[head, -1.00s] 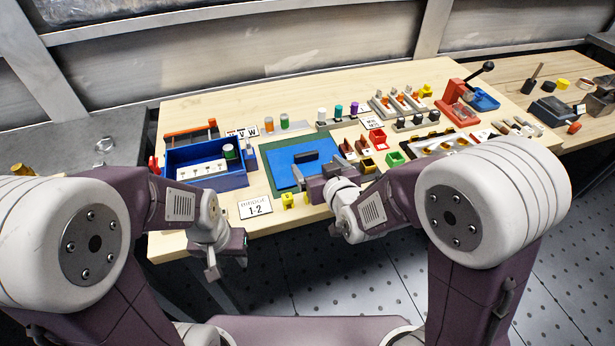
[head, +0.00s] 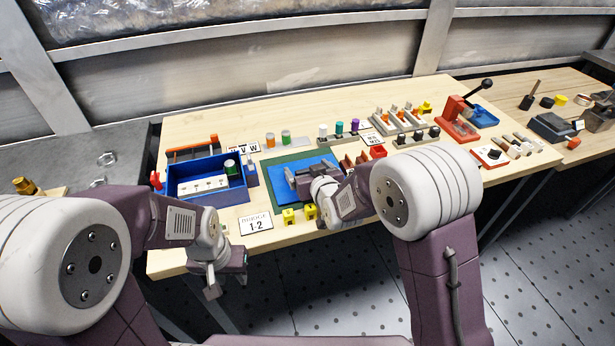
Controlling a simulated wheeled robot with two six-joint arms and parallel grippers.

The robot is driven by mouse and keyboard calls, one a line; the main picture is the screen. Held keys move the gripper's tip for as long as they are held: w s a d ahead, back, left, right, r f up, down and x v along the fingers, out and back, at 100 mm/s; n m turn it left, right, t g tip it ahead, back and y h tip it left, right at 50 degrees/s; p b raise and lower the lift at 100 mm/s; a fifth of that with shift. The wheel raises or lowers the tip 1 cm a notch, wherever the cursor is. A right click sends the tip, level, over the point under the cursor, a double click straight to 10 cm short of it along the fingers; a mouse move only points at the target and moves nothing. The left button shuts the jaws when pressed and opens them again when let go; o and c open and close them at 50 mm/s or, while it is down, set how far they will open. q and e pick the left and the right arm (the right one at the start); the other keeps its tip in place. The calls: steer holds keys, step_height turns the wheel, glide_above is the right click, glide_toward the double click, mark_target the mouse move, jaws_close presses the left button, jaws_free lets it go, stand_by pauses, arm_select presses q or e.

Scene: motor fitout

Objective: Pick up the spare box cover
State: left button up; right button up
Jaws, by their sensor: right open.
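A dark slab (head: 323,165), which may be the spare box cover, lies on the blue mat (head: 285,193) at the middle of the bench; it is small and partly blocked by my gripper. My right gripper (head: 299,180) is open over the mat, just to the near left of the slab. I cannot tell whether its fingers touch anything. My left gripper (head: 213,284) hangs in front of the bench's near edge, away from the mat. Whether its jaws are apart does not show.
A blue bin (head: 236,196) holding a white block stands left of the mat. Yellow pieces (head: 289,215) and a "1-2" card (head: 256,222) lie along the near edge. Coloured cylinders (head: 339,128) stand behind the mat. A red lever press (head: 457,118) stands at the right.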

mark_target(308, 169)
jaws_close()
step_height(308, 169, up, 5)
steer(key=shift+d+p, duration=0.1)
steer(key=shift+p, duration=0.5)
steer(key=s+d+r+p, duration=0.2)
steer(key=d+r, duration=0.4)
steer(key=d, duration=0.5)
steer(key=shift+s, duration=0.35)
